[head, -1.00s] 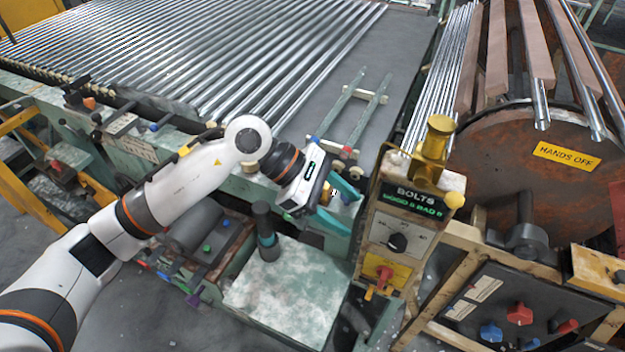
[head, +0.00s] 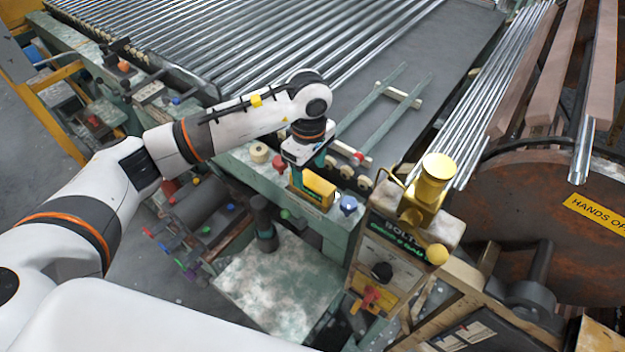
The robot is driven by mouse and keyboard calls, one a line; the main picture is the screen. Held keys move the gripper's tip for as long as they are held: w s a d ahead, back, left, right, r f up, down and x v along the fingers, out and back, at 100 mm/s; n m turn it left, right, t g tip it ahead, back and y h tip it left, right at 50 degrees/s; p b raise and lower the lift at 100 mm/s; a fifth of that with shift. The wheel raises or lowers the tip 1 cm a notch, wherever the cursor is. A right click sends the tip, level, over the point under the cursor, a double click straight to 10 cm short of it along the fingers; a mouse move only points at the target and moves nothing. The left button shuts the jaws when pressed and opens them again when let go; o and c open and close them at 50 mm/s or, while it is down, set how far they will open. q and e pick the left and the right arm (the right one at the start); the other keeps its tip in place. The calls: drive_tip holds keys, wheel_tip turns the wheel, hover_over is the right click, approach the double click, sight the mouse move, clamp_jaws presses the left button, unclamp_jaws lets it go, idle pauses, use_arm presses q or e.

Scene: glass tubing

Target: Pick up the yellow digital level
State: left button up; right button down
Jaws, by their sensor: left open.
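The yellow digital level (head: 318,187) sits on the green machine ledge, directly below my left gripper. My left gripper (head: 308,174) points down with its teal fingers apart, at the level's top. The gripper body hides part of the level, and I cannot tell whether the fingers touch it. My right gripper is not in view.
A blue knob (head: 348,204) stands just right of the level, and a tan roll (head: 259,152) is to its left. A yellow-topped control post (head: 432,180) with a BOLTS sign stands further right. A pale green table (head: 270,285) is below, mostly clear.

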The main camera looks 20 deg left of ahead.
sight(313, 179)
use_arm(q)
drive_tip(key=shift+w+d+f, duration=0.1)
drive_tip(key=shift+d+f, duration=0.05)
drive_tip(key=shift+f, duration=0.1)
drive_tip(key=f, duration=0.1)
drive_tip(key=f+p, duration=0.2)
drive_tip(key=f, duration=0.1)
drive_tip(key=shift+w+f, duration=0.1)
drive_tip(key=shift+w, duration=0.25)
drive_tip(key=shift+f+p, duration=0.3)
drive_tip(key=shift+f, duration=0.2)
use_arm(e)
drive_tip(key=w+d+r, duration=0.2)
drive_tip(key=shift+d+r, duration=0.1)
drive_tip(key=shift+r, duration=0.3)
use_arm(q)
drive_tip(key=shift+c, duration=0.2)
drive_tip(key=shift+c, duration=1.4)
clamp_jaws()
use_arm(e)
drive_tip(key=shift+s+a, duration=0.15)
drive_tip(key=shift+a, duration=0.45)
use_arm(q)
drive_tip(key=shift+w+r, duration=0.1)
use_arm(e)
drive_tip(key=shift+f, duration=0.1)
